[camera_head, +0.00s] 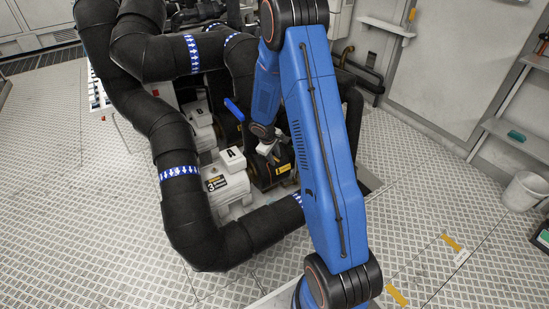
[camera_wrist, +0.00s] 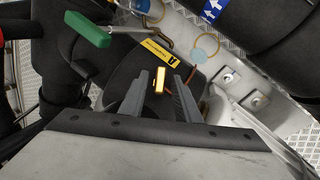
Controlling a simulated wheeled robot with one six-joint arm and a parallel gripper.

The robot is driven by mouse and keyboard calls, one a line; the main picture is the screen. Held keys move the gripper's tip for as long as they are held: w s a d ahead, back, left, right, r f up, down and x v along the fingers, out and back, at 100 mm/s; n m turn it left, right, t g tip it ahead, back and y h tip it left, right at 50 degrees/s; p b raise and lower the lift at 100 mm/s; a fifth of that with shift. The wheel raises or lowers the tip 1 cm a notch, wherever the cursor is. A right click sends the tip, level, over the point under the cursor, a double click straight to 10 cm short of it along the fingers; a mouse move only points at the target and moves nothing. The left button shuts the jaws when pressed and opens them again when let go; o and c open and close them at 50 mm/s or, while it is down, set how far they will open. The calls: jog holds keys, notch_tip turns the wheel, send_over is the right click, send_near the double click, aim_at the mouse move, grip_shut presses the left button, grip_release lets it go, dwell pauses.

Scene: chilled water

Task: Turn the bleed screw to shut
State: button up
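My gripper (camera_wrist: 162,70) points down at the machine, and its two grey fingers are apart. A small yellow, flat-sided piece (camera_wrist: 159,81), which looks like the bleed screw's head, shows between the fingers in the wrist view. A gap shows on each side of it, and I cannot tell how deep the fingers reach. In the head view my gripper (camera_head: 270,150) is small, over the dark pump (camera_head: 270,174), and the screw cannot be made out.
A green lever handle (camera_wrist: 88,30) is close to the upper left of my fingers. A blue handle (camera_head: 234,109) stands left of my arm. Thick black pipes (camera_head: 163,125) with blue arrow bands crowd the left. A bucket (camera_head: 524,191) stands at far right; the floor between is clear.

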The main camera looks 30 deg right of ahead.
grip_shut()
jog(key=shift+m+y, duration=0.3)
jog(key=shift+m, duration=0.1)
jog(key=m+y, duration=0.2)
jog(key=m, duration=0.1)
jog(key=shift+w+d+r+m+g+y, duration=0.1)
jog(key=shift+d+m+g+y, duration=0.2)
jog(key=shift+d+g, duration=0.1)
jog(key=m+y, duration=0.1)
jog(key=m, duration=0.1)
jog(key=m+y, duration=0.2)
jog(key=shift+d+m, duration=0.35)
jog(key=shift+m, duration=0.05)
jog(key=m+y, duration=0.1)
jog(key=m+t+y, duration=0.1)
jog(key=m, duration=0.1)
jog(key=m+t+y, duration=0.1)
jog(key=m, duration=0.1)
jog(key=shift+s+d+f, duration=0.25)
jog(key=shift+s, duration=0.05)
jog(key=m+t, duration=0.1)
jog(key=m, duration=0.1)
jog(key=m+t+y, duration=0.2)
jog(key=m, duration=0.1)
jog(key=shift+s+f+m+t, duration=0.2)
jog(key=shift+s+m+t, duration=0.05)
jog(key=shift+m+t, duration=0.05)
jog(key=shift+m, duration=0.3)
